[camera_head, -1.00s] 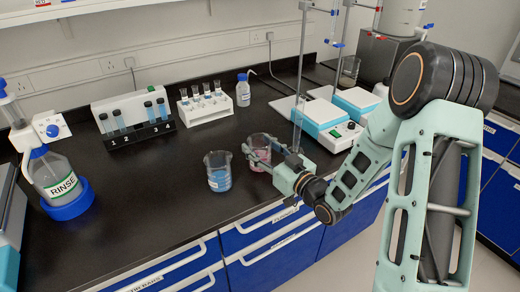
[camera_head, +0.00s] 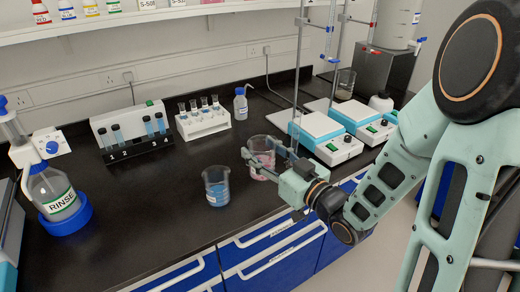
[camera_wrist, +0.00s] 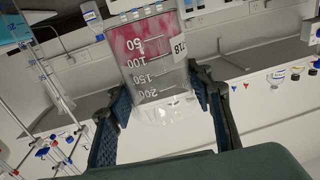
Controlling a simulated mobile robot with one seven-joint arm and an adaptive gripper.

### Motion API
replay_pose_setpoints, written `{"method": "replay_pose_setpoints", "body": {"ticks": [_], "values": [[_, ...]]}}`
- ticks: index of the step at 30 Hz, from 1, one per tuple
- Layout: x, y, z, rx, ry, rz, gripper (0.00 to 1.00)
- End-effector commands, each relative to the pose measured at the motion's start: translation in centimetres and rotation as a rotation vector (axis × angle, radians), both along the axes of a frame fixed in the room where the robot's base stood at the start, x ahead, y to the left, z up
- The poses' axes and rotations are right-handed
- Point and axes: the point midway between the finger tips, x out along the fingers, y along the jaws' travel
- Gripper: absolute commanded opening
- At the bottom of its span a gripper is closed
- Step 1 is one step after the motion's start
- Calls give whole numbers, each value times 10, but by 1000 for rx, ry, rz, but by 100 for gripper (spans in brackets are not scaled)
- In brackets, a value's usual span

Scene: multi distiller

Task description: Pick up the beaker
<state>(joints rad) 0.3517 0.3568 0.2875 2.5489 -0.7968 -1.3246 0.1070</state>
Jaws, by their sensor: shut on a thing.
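A glass beaker with pink liquid (camera_head: 262,162) is near the front edge of the black bench. My gripper (camera_head: 262,160) reaches it from the right, with its fingers on either side of the glass. In the wrist view the beaker (camera_wrist: 153,70) stands between the two dark finger pads of my gripper (camera_wrist: 163,105), with its volume marks and a label showing. The fingers are shut on it. In the head view I cannot clearly tell whether its base touches the bench. A second beaker with blue liquid (camera_head: 216,187) stands just left of it, apart from my gripper.
Hotplate stirrers (camera_head: 325,138) with metal stands are right behind the pink beaker. A white tube rack (camera_head: 204,123), a dark vial rack (camera_head: 137,146) and a small wash bottle (camera_head: 240,104) stand at the back. A RINSE bottle (camera_head: 55,192) is at left.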

Motion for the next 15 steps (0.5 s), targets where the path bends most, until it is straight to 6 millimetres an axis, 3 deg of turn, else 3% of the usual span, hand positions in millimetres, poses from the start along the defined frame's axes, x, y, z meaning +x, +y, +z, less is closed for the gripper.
{"method": "replay_pose_setpoints", "body": {"ticks": [15], "values": [[-8,-2,9,2,2,7,17]]}}
